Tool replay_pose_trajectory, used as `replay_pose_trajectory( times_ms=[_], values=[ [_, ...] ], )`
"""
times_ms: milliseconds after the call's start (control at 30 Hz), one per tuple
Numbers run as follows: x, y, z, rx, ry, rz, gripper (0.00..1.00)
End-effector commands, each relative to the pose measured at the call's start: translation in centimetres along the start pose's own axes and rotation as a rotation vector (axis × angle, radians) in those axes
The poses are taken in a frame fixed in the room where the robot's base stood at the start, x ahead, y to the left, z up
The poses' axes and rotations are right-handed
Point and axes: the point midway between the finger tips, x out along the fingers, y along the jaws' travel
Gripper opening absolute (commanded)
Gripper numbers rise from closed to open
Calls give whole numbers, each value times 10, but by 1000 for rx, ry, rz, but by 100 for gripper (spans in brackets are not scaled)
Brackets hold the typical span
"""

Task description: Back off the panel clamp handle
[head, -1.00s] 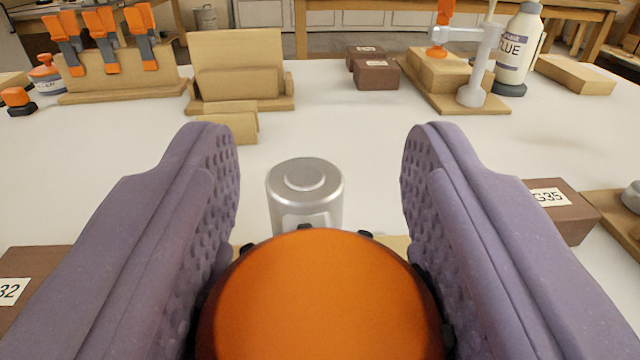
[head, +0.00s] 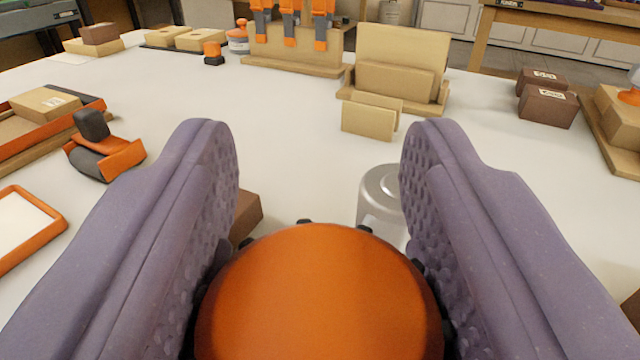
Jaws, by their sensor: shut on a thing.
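The clamp handle (head: 318,295) is a round orange knob with dark bits along its far rim, low in the middle of the head view. My gripper (head: 320,190) has two purple, dimpled fingers, one on each side of the knob. It is shut on the knob, with both pads against its sides. A silver cylinder (head: 378,192) stands just beyond the knob, partly behind my right finger. The rest of the clamp below the knob is hidden.
An orange-and-black tool (head: 105,155) and an orange-rimmed tray (head: 25,228) lie at left. A brown block (head: 245,215) shows behind my left finger. Wooden stands (head: 400,75) and dark boxes (head: 547,105) are farther back. The white bench between is mostly clear.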

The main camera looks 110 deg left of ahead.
Motion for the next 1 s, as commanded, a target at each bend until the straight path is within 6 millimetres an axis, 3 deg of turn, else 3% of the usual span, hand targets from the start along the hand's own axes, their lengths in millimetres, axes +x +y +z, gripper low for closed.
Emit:
replay_pose_trajectory(
  times_ms=[300,833,867,933,1000],
  values=[
    [0,-2,2,2,-2,-127,19],
    [0,-3,2,2,-1,-152,19],
    [0,-3,2,2,-1,-152,54],
    [0,-3,1,2,-1,-152,70],
    [0,-3,1,1,0,-151,71]
  ],
)
